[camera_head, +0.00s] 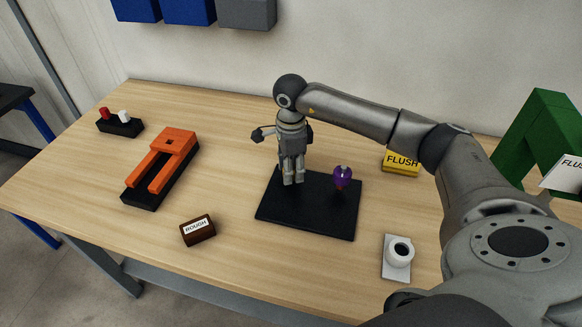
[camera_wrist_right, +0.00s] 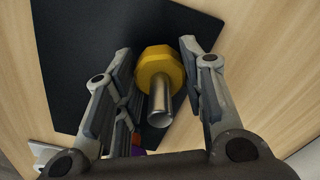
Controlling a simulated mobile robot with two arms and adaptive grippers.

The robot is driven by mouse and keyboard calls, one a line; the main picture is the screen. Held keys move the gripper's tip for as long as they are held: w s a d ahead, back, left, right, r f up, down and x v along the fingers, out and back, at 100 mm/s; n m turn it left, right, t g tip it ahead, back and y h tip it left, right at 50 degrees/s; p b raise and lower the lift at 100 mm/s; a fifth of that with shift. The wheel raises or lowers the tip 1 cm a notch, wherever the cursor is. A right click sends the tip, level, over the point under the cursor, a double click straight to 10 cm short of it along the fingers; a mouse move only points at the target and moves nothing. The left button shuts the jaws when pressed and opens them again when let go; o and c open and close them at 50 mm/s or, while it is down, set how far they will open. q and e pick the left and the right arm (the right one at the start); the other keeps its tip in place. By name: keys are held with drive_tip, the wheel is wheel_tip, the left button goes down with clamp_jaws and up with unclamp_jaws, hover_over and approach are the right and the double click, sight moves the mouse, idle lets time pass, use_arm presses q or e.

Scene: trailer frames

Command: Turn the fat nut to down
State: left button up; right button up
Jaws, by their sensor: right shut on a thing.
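A yellow faceted nut (camera_wrist_right: 155,68) shows in the right wrist view, around a grey metal stud (camera_wrist_right: 160,105) over a black plate (camera_wrist_right: 70,40). My right gripper (camera_wrist_right: 158,62) is shut on the nut, one finger on each side of it. In the head view the right gripper (camera_head: 292,178) points down at the back left part of the black plate (camera_head: 310,215) and hides the nut. A purple nut-like piece (camera_head: 342,177) stands on the right part of the plate. My left gripper is not in view.
An orange fork-shaped piece on a black base (camera_head: 172,145) lies left. A brown "ROUGH" block (camera_head: 197,230) lies in front. A white ring on a plate (camera_head: 398,252) is front right. A yellow "FLUSH" block (camera_head: 401,168) and green frame (camera_head: 515,125) are at right.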

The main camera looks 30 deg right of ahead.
drive_tip(key=shift+m, duration=0.3)
drive_tip(key=m+b, duration=0.1)
drive_tip(key=m, duration=0.2)
drive_tip(key=shift+b, duration=0.3)
drive_tip(key=m+b, duration=0.1)
drive_tip(key=m, duration=0.2)
drive_tip(key=shift+m, duration=0.3)
drive_tip(key=m+b, duration=0.1)
drive_tip(key=m, duration=0.3)
drive_tip(key=shift+m, duration=0.3)
drive_tip(key=shift+w+d+r+m, duration=0.1)
drive_tip(key=shift+m, duration=0.8)
drive_tip(key=shift+w+r+m, duration=0.1)
drive_tip(key=shift+m, duration=0.8)
drive_tip(key=o, duration=0.8)
drive_tip(key=shift+o, duration=1.1)
drive_tip(key=shift+s, duration=0.1)
drive_tip(key=shift+f, duration=0.1)
